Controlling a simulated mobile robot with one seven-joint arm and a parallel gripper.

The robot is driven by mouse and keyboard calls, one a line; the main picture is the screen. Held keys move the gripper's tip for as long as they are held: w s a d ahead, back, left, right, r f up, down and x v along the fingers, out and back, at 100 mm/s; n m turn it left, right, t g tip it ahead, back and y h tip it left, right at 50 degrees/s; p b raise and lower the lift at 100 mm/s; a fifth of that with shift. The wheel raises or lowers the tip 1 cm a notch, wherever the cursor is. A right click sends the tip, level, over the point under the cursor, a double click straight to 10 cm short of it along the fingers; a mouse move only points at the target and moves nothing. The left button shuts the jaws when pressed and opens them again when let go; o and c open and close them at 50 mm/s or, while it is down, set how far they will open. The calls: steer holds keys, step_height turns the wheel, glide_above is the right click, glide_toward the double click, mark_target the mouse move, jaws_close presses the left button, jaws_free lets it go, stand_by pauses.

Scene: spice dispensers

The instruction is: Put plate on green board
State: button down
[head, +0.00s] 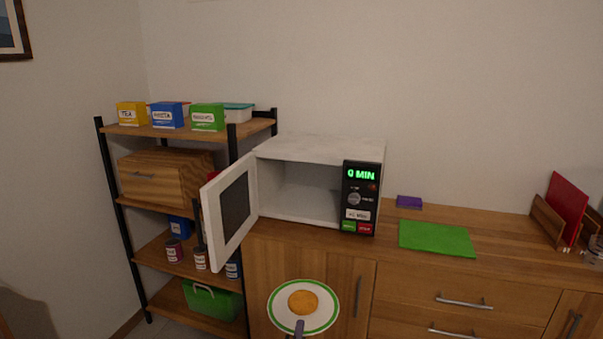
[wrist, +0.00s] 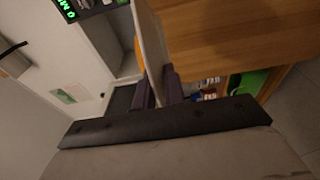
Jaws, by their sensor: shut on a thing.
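A white plate with a green rim (head: 275,312) shows low in the middle of the head view, with a round orange-brown food item (head: 303,302) on it. My gripper (head: 299,328) is shut on the plate's near edge and holds it in front of the cabinet. In the wrist view the plate (wrist: 149,50) shows edge-on between the fingers (wrist: 157,92). The green board (head: 437,238) lies flat on the wooden counter, right of the microwave and up and right of the plate. Its top is bare.
The white microwave (head: 320,150) stands on the counter, empty inside, its door (head: 232,210) swung open to the left. A purple block (head: 409,202) lies behind the board. A red board (head: 567,208) stands in a rack at right. A shelf with boxes and cans stands left.

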steer(key=s+f+y, duration=0.1)
steer(key=s+f, duration=0.3)
steer(key=f, duration=0.5)
steer(key=s+f+n+y, duration=0.1)
steer(key=s+f, duration=0.3)
steer(key=f, duration=0.5)
steer(key=shift+s+d+n+y, duration=0.3)
steer(key=shift+s+d, duration=0.05)
steer(key=shift+s, duration=0.05)
